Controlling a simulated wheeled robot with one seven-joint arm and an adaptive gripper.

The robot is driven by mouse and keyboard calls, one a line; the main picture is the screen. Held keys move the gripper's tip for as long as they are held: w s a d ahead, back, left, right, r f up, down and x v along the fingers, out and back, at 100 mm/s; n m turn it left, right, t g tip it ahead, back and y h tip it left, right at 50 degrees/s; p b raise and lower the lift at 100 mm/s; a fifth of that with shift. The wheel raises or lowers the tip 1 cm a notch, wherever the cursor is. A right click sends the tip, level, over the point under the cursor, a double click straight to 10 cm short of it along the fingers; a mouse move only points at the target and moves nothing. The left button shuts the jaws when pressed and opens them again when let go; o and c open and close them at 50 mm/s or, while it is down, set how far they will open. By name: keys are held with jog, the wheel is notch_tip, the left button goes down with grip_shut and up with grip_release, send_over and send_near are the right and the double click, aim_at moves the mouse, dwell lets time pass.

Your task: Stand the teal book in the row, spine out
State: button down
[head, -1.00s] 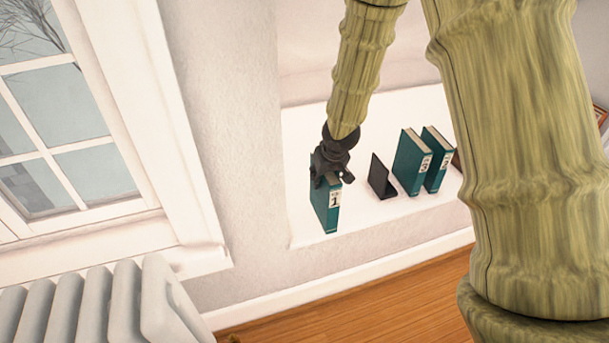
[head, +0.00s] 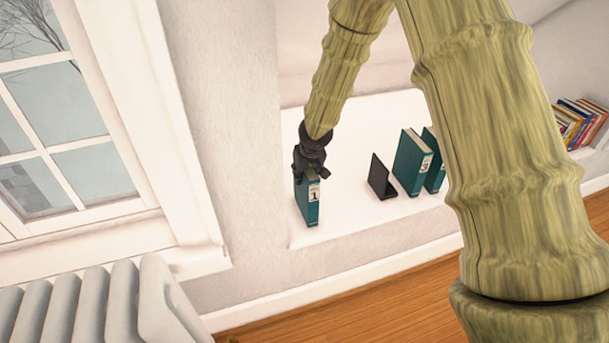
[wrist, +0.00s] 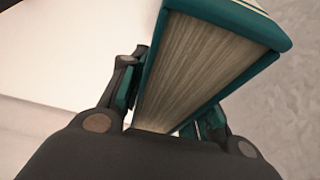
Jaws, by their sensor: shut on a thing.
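My gripper (head: 311,166) is shut on a teal book (head: 307,203) with a white label marked 1 on its spine. The book is upright, with its spine facing the front of the white ledge, near the ledge's left end. I cannot tell whether its bottom touches the ledge. In the wrist view the fingers (wrist: 165,105) sit on either side of the book's covers, and its pale page block (wrist: 190,70) shows between them. Two more teal books (head: 411,165) (head: 436,172) stand upright to the right, spines out; my arm partly covers the farther one.
A black bookend (head: 381,180) stands just left of the two standing books. Bare ledge (head: 345,185) lies between it and the held book. A wall and window (head: 75,130) are at left, a radiator (head: 95,300) below. Colourful books (head: 580,118) show at far right.

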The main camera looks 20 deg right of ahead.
jog(key=shift+f, duration=0.15)
jog(key=c, duration=1.1)
grip_release()
jog(key=shift+o, duration=0.2)
jog(key=p+v, duration=0.2)
jog(key=v, duration=1)
jog(key=shift+s, duration=0.1)
